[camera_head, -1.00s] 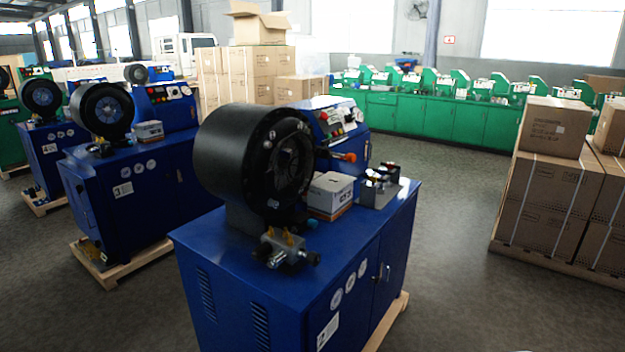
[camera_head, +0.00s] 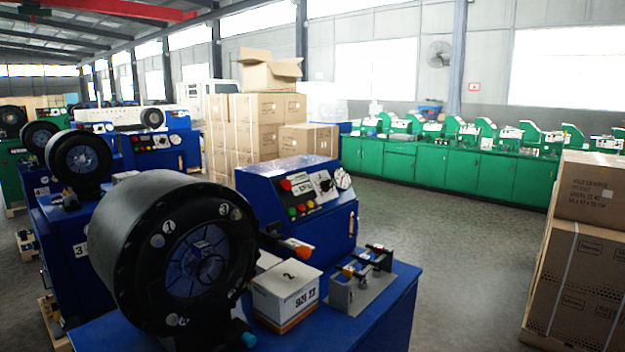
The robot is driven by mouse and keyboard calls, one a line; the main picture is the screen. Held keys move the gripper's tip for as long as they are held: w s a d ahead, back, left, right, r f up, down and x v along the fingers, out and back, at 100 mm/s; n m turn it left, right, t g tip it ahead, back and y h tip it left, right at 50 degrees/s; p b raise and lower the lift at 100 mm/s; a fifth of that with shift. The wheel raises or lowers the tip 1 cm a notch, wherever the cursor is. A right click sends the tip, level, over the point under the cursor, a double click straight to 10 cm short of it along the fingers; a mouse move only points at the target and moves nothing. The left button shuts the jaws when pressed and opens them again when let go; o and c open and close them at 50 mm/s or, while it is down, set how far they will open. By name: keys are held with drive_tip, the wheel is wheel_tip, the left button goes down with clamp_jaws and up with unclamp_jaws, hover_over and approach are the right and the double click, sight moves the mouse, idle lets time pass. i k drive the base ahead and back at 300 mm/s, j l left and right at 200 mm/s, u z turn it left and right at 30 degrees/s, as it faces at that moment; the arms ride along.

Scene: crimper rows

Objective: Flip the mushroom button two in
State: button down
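The nearest blue crimping machine has a large black round head (camera_head: 185,260). Behind the head stands its blue control box (camera_head: 262,190), with a sloped panel. A red knob that looks like a mushroom button (camera_head: 286,185) sits at the panel's upper left. Smaller red, yellow and green buttons (camera_head: 300,208) sit below it, and a round dial (camera_head: 342,179) at the right. I cannot tell how far the red knob is pressed in. A white box marked 2 (camera_head: 285,290) stands on the machine's top. My gripper is not in view.
A metal block with small levers (camera_head: 362,275) stands right of the white box. An orange-tipped handle (camera_head: 298,248) sticks out beside the head. Stacked cartons (camera_head: 585,240) stand at the right. Grey floor (camera_head: 450,240) is clear between machine and green cabinets (camera_head: 430,165).

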sight(286, 185)
drive_tip(key=i+l, duration=0.95)
drive_tip(key=l, duration=0.1)
